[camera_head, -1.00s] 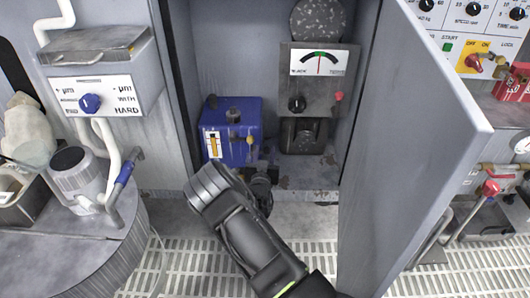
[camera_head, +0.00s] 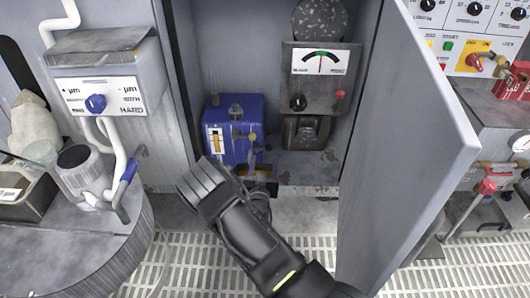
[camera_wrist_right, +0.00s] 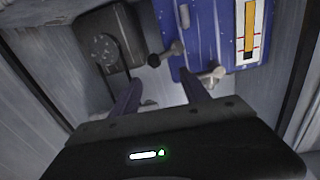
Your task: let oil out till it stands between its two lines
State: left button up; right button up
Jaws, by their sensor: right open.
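A blue oil tank (camera_head: 238,155) stands in the open cabinet, with a white-backed sight gauge (camera_head: 215,142) on its front. The gauge shows closer in the right wrist view (camera_wrist_right: 249,32), which is turned over: an amber oil column and two red lines. A brass tap (camera_head: 252,137) and a small pale handle (camera_wrist_right: 212,76) stick out of the tank. My right gripper (camera_wrist_right: 160,92) is open and empty, one finger close to the pale handle; contact is unclear. My left gripper is not in view.
A grey unit with a dial (camera_head: 320,62) stands right of the tank. The open cabinet door (camera_head: 410,140) bounds the right side. A round platen table (camera_head: 80,245) with a metal jug (camera_head: 85,170) is at left.

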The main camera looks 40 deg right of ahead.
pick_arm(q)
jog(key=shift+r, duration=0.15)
pick_arm(e)
jog(key=shift+s+a, duration=0.3)
jog(key=shift+o, duration=0.7)
jog(key=shift+w+d+f+t+y+p, duration=0.15)
jog(key=shift+d+t+y+p, duration=0.1)
jog(key=shift+d, duration=0.25)
jog(key=shift+w+d+t+y+p, duration=0.15)
jog(key=shift+d+y, duration=0.1)
jog(key=shift+d, duration=0.25)
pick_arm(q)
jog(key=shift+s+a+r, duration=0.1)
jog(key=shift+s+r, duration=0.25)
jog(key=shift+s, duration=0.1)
pick_arm(e)
jog(key=shift+w+d+f+m+t+y, duration=0.2)
jog(key=shift+d+f+m+t+y, duration=0.1)
jog(key=shift+t+y, duration=0.15)
